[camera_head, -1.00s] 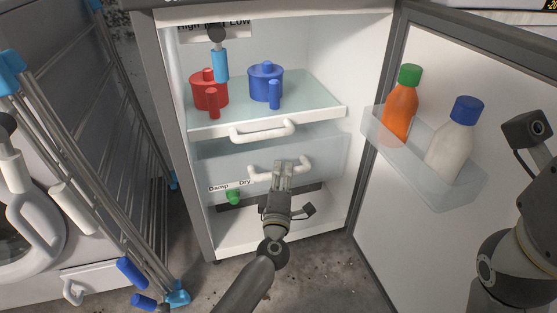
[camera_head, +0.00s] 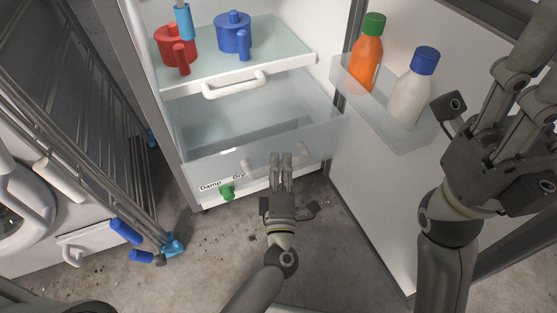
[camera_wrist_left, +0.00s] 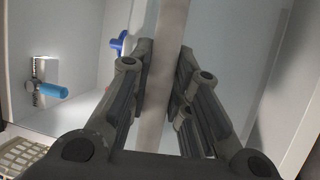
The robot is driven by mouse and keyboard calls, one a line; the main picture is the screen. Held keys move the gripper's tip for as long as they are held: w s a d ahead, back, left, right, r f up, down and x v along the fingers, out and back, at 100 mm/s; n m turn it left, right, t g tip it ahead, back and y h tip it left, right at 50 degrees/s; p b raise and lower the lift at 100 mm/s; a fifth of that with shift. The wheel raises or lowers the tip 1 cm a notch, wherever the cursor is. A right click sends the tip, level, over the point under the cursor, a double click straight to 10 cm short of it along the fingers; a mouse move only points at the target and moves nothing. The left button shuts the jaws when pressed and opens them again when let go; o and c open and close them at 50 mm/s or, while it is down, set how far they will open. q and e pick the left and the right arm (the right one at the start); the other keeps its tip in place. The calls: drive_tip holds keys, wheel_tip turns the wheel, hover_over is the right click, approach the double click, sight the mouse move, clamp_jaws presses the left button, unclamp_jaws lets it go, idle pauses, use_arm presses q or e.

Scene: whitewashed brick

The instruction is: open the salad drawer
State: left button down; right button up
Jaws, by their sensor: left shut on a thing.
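The salad drawer (camera_head: 215,165) is a clear bin low in the fridge. It is pulled partway out, and its empty inside shows from above. Its front carries a pale bar handle (camera_head: 262,164), a green slider knob (camera_head: 227,192) and a "Damp/Dry" label. My left gripper (camera_head: 282,160) is shut on the handle, in front of the drawer. In the left wrist view the pale bar (camera_wrist_left: 160,90) runs between the fingers. My right gripper (camera_head: 520,95) is raised at the right edge, its fingers apart and empty, partly cut off by the frame.
A glass shelf (camera_head: 275,45) with its own handle sits above, holding a red pot (camera_head: 174,45) and a blue pot (camera_head: 233,35). The open door's bin holds an orange bottle (camera_head: 366,60) and a white bottle (camera_head: 411,95). A drying rack (camera_head: 75,125) stands left. Floor in front is clear.

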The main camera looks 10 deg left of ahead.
use_arm(q)
drive_tip(key=c, duration=1.3)
unclamp_jaws()
drive_tip(key=shift+s, duration=0.1)
drive_tip(key=v, duration=1.1)
drive_tip(key=shift+s+f, duration=0.15)
drive_tip(key=shift+s, duration=0.25)
